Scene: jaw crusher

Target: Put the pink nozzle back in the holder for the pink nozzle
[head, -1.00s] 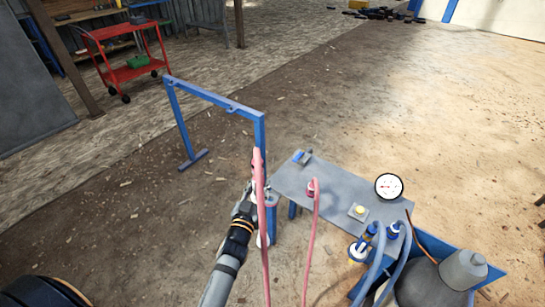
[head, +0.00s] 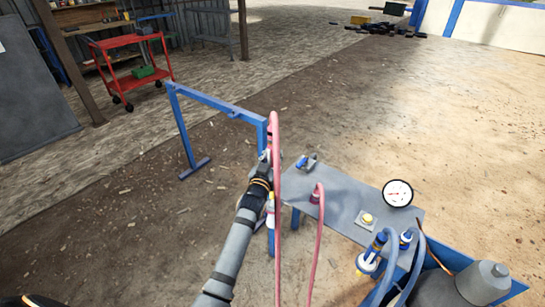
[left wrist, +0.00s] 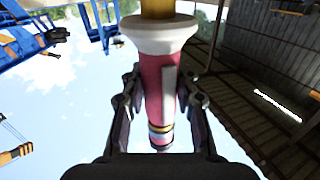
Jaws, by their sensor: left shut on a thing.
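My left gripper (head: 267,165) is shut on the pink nozzle, beside the right post of the blue frame. In the left wrist view the fingers (left wrist: 162,95) close around the nozzle's pink body (left wrist: 160,110), below its white collar (left wrist: 158,33). A pink hose (head: 276,220) rises in front of the gripper, loops over at the top and hides part of the nozzle. A white and blue fitting (head: 270,205) shows low by the post; I cannot tell whether it is the pink nozzle's holder. My right gripper is not in view.
The blue frame (head: 205,98) stands on bare ground. A red cart (head: 125,65) stands far back.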

